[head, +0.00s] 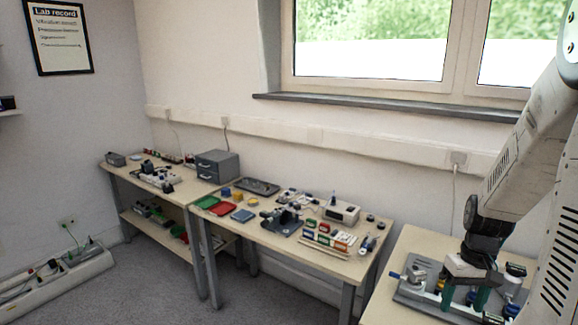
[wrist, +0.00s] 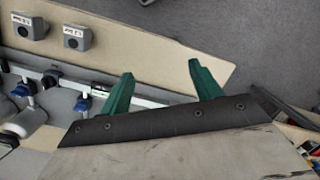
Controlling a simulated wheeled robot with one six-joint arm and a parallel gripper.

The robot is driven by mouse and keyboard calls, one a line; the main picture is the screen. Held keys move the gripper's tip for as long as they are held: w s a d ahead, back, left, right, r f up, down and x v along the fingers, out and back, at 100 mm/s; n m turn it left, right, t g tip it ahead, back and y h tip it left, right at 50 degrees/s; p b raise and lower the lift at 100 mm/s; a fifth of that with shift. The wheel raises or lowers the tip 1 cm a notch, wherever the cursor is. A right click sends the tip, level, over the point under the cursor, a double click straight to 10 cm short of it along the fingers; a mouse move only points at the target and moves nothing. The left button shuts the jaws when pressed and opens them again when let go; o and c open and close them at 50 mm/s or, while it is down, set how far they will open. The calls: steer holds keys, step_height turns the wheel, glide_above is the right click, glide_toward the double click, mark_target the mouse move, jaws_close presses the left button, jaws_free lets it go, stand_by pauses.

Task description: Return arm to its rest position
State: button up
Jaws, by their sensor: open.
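My arm comes down from the upper right of the head view. My gripper (head: 466,297) points down over the right-hand table, above or beside a grey fixture plate (head: 413,294) with small devices on it. In the wrist view the two green fingers of my gripper (wrist: 160,72) stand well apart, with nothing between them. Beyond the fingers lie a pale board or table top and a metal rail (wrist: 150,98). The fingertips' height above the plate is hard to tell.
Two grey labelled blocks (wrist: 75,38) and blue knobs (wrist: 82,103) are near the fingers in the wrist view. A middle table (head: 345,267) holds trays and instruments; a left table (head: 118,167) holds a drawer box (head: 217,166). A window sill (head: 390,107) juts out behind. Grey floor (head: 180,285) is open.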

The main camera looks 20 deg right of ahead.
steer(key=s+a+r+n+t, duration=0.1)
steer(key=s+a+r, duration=0.2)
steer(key=a+r, duration=0.3)
steer(key=s+a+r+n, duration=0.1)
steer(key=s+a+r, duration=0.2)
steer(key=a+r, duration=0.3)
steer(key=s+a+r+n+t+h, duration=0.1)
steer(key=a+r, duration=0.5)
steer(key=a, duration=0.6)
steer(key=shift+s+a+r+n+t, duration=0.25)
steer(key=shift+s+a+n+t, duration=0.1)
steer(key=shift+s, duration=0.55)
